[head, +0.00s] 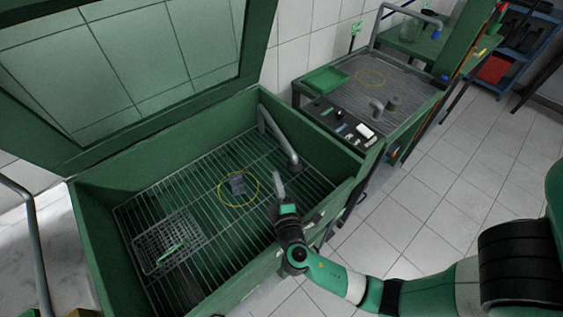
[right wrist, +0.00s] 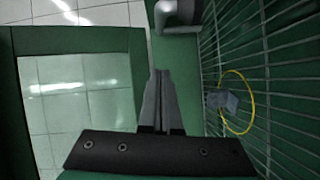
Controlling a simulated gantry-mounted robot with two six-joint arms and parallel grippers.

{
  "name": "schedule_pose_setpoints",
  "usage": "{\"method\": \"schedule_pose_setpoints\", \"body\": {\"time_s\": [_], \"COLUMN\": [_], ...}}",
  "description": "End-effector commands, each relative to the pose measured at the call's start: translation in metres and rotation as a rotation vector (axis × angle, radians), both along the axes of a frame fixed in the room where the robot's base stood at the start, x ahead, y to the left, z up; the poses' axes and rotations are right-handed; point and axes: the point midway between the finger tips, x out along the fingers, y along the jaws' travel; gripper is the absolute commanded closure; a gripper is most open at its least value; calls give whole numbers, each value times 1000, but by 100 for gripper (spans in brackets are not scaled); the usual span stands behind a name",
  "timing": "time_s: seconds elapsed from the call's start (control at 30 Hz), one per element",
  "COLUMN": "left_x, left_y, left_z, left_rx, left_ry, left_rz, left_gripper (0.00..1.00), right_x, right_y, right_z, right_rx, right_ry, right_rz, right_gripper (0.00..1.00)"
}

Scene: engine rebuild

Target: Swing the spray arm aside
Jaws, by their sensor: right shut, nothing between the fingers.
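The spray arm (head: 275,133) is a grey bent pipe rising at the back right of the open green washer cabinet. Its free end hangs over the right part of the grate. In the right wrist view a grey pipe end (right wrist: 178,18), apparently the spray arm, shows at the top edge, beyond my fingertips. My right gripper (head: 279,186) is over the cabinet's right side, below the pipe's end in the head view and apart from it. Its fingers (right wrist: 163,75) are shut and empty. My left gripper is not in view.
A small grey part (head: 237,185) lies on the grate (head: 190,185) inside a yellow ring. A wire basket (head: 165,240) with a green handle sits at left. The cabinet's lid (head: 130,70) stands open. A second wash station (head: 375,85) is behind right.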

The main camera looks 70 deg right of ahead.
Motion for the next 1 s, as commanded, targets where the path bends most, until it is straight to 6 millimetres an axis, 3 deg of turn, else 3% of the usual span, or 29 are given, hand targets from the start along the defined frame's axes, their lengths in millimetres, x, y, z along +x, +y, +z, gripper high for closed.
{"method": "schedule_pose_setpoints", "body": {"time_s": [0.27, 0.67, 0.8, 1.0], "left_x": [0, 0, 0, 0], "left_y": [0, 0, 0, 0], "left_z": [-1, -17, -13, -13], "left_rx": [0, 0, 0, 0], "left_ry": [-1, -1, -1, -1], "left_rz": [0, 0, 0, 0], "left_gripper": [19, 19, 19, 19], "right_x": [11, 60, 44, 35], "right_y": [-14, -83, -100, -110], "right_z": [2, -2, -6, -9], "right_rx": [0, 2, 3, 2], "right_ry": [-4, -7, -4, -5], "right_rz": [-3, -3, -3, 1], "right_gripper": [100, 100, 100, 100]}}
